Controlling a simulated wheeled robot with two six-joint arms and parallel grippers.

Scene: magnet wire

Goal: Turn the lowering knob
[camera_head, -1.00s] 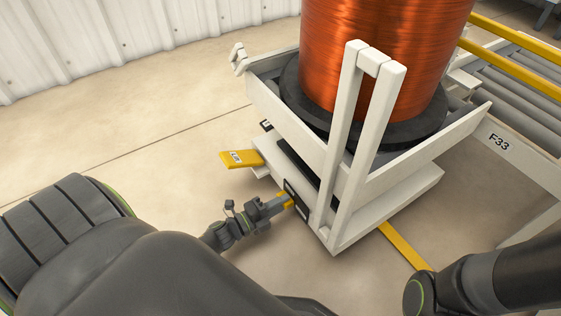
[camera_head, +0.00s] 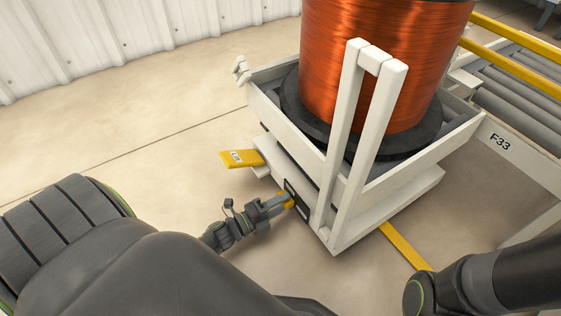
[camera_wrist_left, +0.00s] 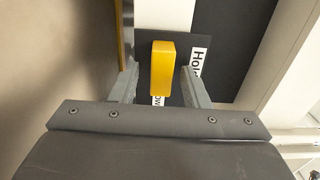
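In the head view the knob (camera_head: 289,200) is small, on the side of the white lift frame (camera_head: 385,215). My left gripper (camera_wrist_left: 160,80) is open, with one finger on each side of the knob and a visible gap on both sides. In the head view the left gripper (camera_head: 277,206) reaches the panel from the left. My right arm shows at lower right, but its gripper is out of view.
A large copper wire spool (camera_head: 385,65) sits on a black base in the white frame. A yellow bar (camera_head: 240,158) juts out left, another yellow strip (camera_head: 403,245) lies at right. A roller conveyor (camera_head: 520,85) stands behind. Floor at left is clear.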

